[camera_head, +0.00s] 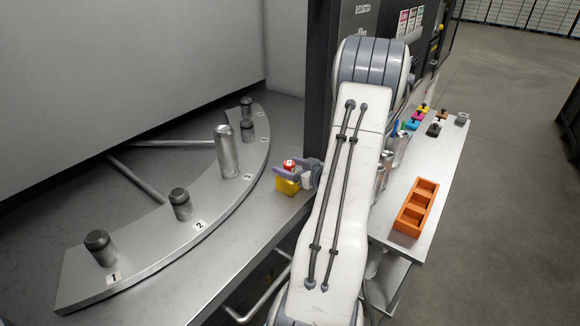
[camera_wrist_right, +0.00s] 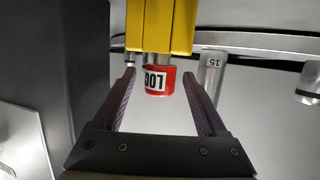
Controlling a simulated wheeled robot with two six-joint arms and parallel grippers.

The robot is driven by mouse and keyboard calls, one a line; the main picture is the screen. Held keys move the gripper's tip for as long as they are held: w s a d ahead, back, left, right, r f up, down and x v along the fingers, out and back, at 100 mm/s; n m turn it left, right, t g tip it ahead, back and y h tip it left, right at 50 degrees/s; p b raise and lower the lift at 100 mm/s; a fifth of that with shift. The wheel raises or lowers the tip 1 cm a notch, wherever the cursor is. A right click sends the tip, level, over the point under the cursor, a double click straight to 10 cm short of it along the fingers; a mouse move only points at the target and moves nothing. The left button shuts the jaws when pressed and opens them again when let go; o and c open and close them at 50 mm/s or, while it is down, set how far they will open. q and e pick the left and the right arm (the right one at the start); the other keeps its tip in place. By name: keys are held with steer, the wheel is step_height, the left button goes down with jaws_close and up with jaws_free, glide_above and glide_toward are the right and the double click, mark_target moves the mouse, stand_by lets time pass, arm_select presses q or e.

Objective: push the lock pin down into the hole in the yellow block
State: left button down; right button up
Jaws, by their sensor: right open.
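The lock pin (camera_head: 289,164) shows a red head above the yellow block (camera_head: 289,187) near the edge of the grey metal table. In the right wrist view, the pin's red head (camera_wrist_right: 160,81) carries a white label with black letters and points down in the picture, below the yellow block (camera_wrist_right: 160,35). My right gripper (camera_head: 293,173) is open, with one finger on each side of the red head and a gap visible on both sides. My left gripper is not in view.
A curved metal rail (camera_head: 160,262) with numbered stations bears dark-topped posts and a tall silver can (camera_head: 226,152). A side table (camera_head: 440,170) at right holds an orange tray (camera_head: 415,207), silver cans and small coloured blocks. A dark pillar (camera_head: 322,70) stands behind the yellow block.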

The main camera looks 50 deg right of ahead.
steer(key=shift+s+r, duration=0.1)
steer(key=shift+s, duration=0.3)
steer(key=b+v, duration=0.2)
steer(key=v, duration=0.7)
steer(key=shift+s, duration=0.3)
steer(key=shift+a+r, duration=0.1)
steer(key=shift+r, duration=0.05)
